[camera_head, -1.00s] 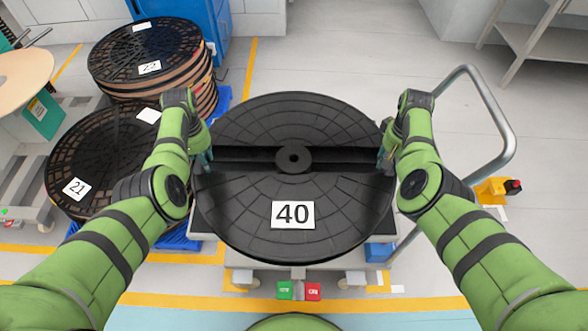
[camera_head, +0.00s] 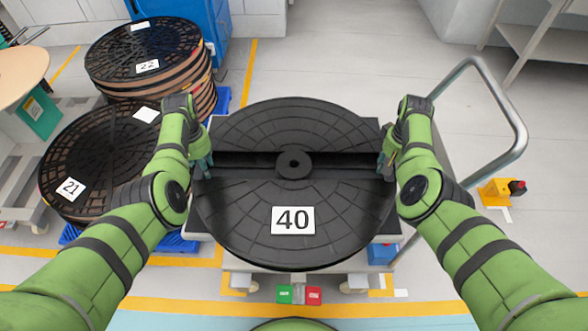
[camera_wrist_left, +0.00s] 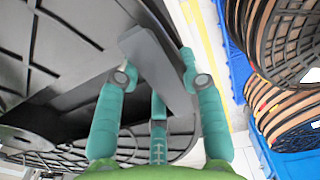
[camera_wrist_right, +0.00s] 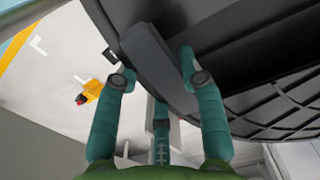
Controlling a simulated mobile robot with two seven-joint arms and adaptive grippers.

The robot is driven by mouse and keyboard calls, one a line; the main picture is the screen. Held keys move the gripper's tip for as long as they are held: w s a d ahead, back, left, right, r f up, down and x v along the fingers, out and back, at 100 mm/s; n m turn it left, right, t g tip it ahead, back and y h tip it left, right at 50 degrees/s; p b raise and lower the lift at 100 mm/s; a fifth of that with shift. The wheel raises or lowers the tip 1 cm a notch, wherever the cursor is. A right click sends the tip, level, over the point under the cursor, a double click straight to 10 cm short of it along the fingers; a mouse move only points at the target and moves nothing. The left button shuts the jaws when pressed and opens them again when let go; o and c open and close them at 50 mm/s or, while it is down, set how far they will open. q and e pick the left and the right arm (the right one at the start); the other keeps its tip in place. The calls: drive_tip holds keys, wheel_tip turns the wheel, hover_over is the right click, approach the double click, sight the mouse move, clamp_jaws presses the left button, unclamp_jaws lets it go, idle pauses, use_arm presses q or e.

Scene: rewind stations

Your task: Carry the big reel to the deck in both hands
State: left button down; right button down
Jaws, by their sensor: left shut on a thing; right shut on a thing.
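The big reel (camera_head: 292,245) is a wide black disc with a central hub, a straight trough across it and a white label reading 40. It lies about level over a grey wheeled cart, whose deck (camera_head: 372,126) shows at the far right corner. I cannot tell whether the reel touches the deck. My left gripper (camera_head: 204,166) is shut on a dark grip block (camera_wrist_left: 150,55) at the reel's left rim. My right gripper (camera_head: 387,162) is shut on the matching block (camera_wrist_right: 150,58) at the right rim. The reel hides most of the deck.
Reel 21 (camera_head: 100,150) and a stack topped by reel 22 (camera_head: 150,50) stand close on the left, on blue pallets. The cart's tubular handle (camera_head: 518,125) rises at the right. A yellow item (camera_head: 495,192) lies on the floor. Green (camera_head: 284,294) and red (camera_head: 314,295) pads sit in front.

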use_arm(q)
drive_tip(key=shift+f, duration=0.4)
use_arm(e)
drive_tip(key=shift+f, duration=0.4)
use_arm(q)
drive_tip(key=c, duration=0.8)
unclamp_jaws()
drive_tip(key=shift+r, duration=0.1)
use_arm(e)
drive_tip(key=c, duration=0.8)
unclamp_jaws()
use_arm(q)
drive_tip(key=shift+o, duration=0.2)
use_arm(e)
drive_tip(key=shift+o, duration=0.2)
drive_tip(key=shift+r, duration=0.1)
use_arm(q)
drive_tip(key=shift+r, duration=0.1)
use_arm(e)
drive_tip(key=shift+r, duration=0.1)
use_arm(q)
wheel_tip(320, 180, up, 12)
use_arm(e)
wheel_tip(320, 180, up, 12)
use_arm(q)
drive_tip(key=shift+s, duration=0.1)
use_arm(e)
drive_tip(key=shift+s, duration=0.1)
